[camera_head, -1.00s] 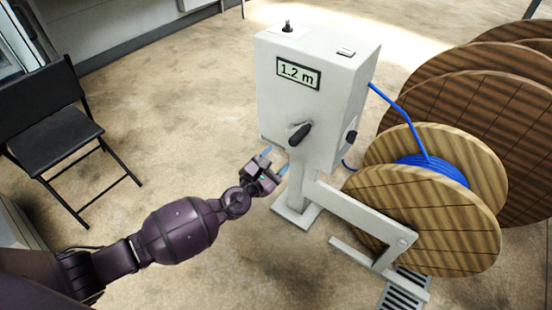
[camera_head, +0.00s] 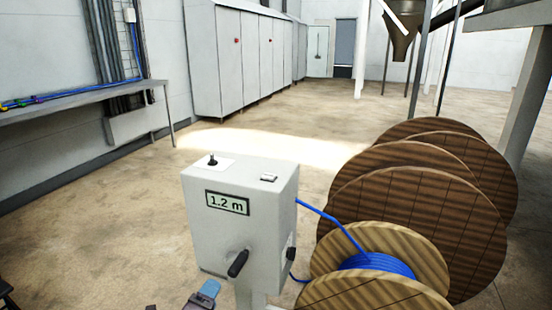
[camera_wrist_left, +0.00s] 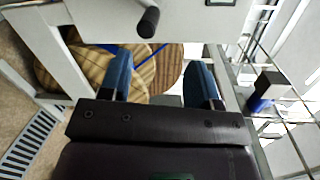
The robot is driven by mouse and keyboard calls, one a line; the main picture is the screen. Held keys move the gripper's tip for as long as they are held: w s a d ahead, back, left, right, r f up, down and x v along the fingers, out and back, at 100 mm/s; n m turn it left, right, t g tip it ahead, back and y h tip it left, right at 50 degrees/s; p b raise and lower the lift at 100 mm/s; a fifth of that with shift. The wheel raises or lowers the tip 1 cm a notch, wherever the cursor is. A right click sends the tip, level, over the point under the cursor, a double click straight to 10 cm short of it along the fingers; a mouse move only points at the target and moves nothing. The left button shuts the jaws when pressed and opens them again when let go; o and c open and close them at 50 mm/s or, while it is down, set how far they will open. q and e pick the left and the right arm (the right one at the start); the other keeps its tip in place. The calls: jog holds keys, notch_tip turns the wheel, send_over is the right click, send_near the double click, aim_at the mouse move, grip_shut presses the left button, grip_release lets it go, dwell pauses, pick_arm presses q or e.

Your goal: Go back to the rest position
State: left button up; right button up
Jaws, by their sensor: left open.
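My left gripper (camera_wrist_left: 163,80) is open, its two blue-tipped fingers apart with nothing between them. In the head view only its tip (camera_head: 203,294) shows at the bottom edge, just below and left of the machine's front. The white machine box (camera_head: 243,222) stands on a post, with a display reading 1.2 m and a black handle (camera_head: 238,264) low on its front. The handle also shows in the left wrist view (camera_wrist_left: 148,22), beyond the fingers and apart from them. My right gripper is in neither view.
A wooden spool with blue cable (camera_head: 376,263) sits right of the machine, its cable running to the box. Several large brown reels (camera_head: 430,215) stand behind it. A wall table (camera_head: 80,98) and grey cabinets (camera_head: 240,60) are farther back. The floor at left is clear.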

pick_arm(q)
jog(key=s+a+f+n+g+y+p, duration=0.1)
jog(key=s+a+f+n, duration=0.1)
jog(key=s+a+n, duration=0.2)
jog(key=s+a+f+n+g+y+p, duration=0.1)
jog(key=s+a+f+n+g+p, duration=0.1)
jog(key=s+n, duration=0.9)
jog(key=s+a+f+n+g+y+p, duration=0.2)
jog(key=s+a+n, duration=0.3)
jog(key=s, duration=1.2)
jog(key=shift+a+n, duration=0.3)
jog(key=shift+n, duration=0.9)
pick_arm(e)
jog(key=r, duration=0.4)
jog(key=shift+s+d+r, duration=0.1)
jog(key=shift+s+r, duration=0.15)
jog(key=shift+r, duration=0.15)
pick_arm(q)
jog(key=shift+w, duration=0.1)
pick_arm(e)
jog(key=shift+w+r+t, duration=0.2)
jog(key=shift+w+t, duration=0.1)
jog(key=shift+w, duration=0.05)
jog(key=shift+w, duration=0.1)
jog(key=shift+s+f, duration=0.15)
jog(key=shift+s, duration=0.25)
